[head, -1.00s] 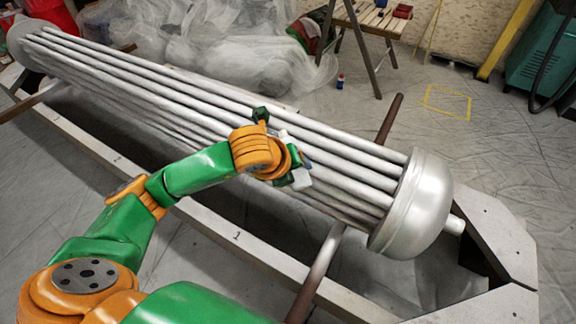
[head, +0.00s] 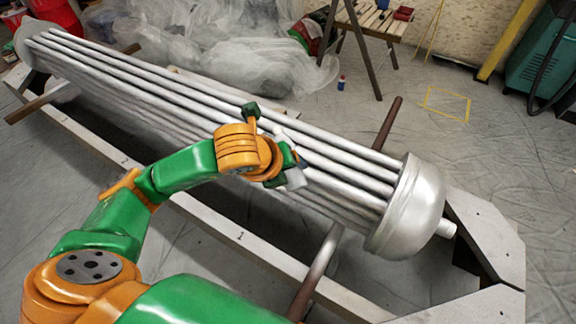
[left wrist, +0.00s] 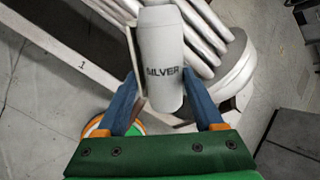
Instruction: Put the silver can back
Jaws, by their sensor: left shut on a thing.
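A pale grey can (left wrist: 162,60) with the word SILVER on its side stands between my two blue fingers in the left wrist view. My left gripper (left wrist: 162,92) is shut on it. In the head view my left gripper (head: 288,160) is over the near side of the long bundle of silver tubes. Only a small pale part of the can (head: 296,179) shows there, partly hidden by the gripper. My right gripper is not in view.
The tube bundle (head: 405,205) with its rounded end lies across a grey frame (head: 240,235). A wooden table (head: 372,18) with small items stands at the back. The floor around the outline is clear.

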